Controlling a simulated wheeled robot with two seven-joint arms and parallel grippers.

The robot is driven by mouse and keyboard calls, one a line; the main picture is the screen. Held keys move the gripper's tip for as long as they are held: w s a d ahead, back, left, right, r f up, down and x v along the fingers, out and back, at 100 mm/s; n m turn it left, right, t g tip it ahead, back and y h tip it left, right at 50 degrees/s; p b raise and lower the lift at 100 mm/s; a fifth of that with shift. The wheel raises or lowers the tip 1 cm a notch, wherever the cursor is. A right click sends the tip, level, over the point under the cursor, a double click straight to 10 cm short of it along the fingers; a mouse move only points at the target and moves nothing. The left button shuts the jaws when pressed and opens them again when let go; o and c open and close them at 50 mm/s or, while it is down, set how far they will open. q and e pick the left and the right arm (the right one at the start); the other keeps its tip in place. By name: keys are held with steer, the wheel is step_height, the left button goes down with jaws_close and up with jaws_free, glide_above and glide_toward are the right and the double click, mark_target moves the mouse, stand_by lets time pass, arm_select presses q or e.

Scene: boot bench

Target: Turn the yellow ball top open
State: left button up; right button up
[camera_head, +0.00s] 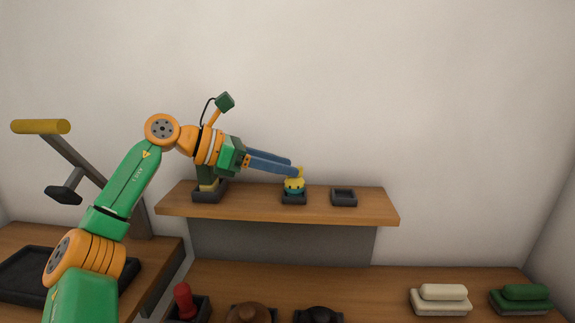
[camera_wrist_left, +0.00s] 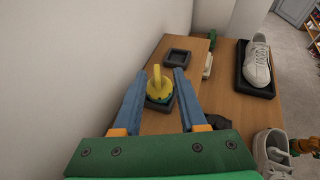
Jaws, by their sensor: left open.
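The yellow ball top (camera_head: 294,184) sits on a teal base in a small dark tray (camera_head: 293,199) on the wooden shelf. A yellow tab or handle stands up from it. It also shows in the left wrist view (camera_wrist_left: 158,86), between and a little beyond my finger tips. My left gripper (camera_head: 294,168) is open, its blue fingers reaching in from the left just above the ball top. In the left wrist view the left gripper (camera_wrist_left: 159,74) has a finger on either side of the ball top, with gaps showing. My right gripper does not show.
An empty dark tray (camera_head: 344,196) stands right of the ball top; a dark green item (camera_head: 207,180) stands left on the shelf (camera_head: 250,209). Below are a red-handled piece (camera_head: 184,301), brushes (camera_head: 440,299) and shoes (camera_wrist_left: 256,66). The wall is close behind.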

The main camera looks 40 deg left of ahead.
arm_select(q)
steer(key=shift+w+d+f, duration=0.15)
steer(key=shift+w+f, duration=0.1)
steer(key=shift+w, duration=0.2)
steer(key=shift+w+d+f, duration=0.1)
steer(key=shift+w+f, duration=0.15)
steer(key=shift+w, duration=0.2)
steer(key=shift+s+r, duration=0.1)
steer(key=shift+s, duration=0.1)
steer(key=shift+c, duration=1.1)
jaws_close()
